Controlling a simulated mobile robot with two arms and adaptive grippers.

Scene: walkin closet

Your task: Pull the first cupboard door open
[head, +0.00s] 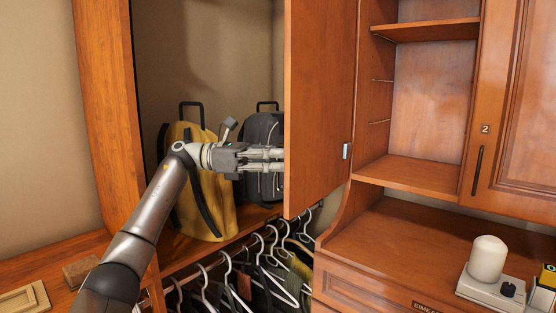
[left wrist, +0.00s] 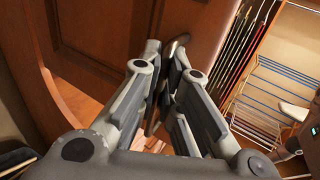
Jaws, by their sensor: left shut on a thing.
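A wooden cupboard door (head: 318,100) stands swung open in the middle of the head view, its plain inner side facing me. In the left wrist view its panelled outer face (left wrist: 105,30) fills the upper left. My left gripper (head: 276,160) reaches past the door's left edge, its fingertips partly hidden there. In the left wrist view my left gripper (left wrist: 168,70) is shut around the dark metal door handle (left wrist: 180,42). The door's number is not visible. My right gripper is not in view.
A yellow backpack (head: 213,195) and a dark backpack (head: 262,133) stand in the open compartment above several hangers (head: 255,262). Empty shelves (head: 420,110) are right of the door. A closed door marked 2 (head: 515,130) is further right. A white device (head: 488,262) sits on the counter.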

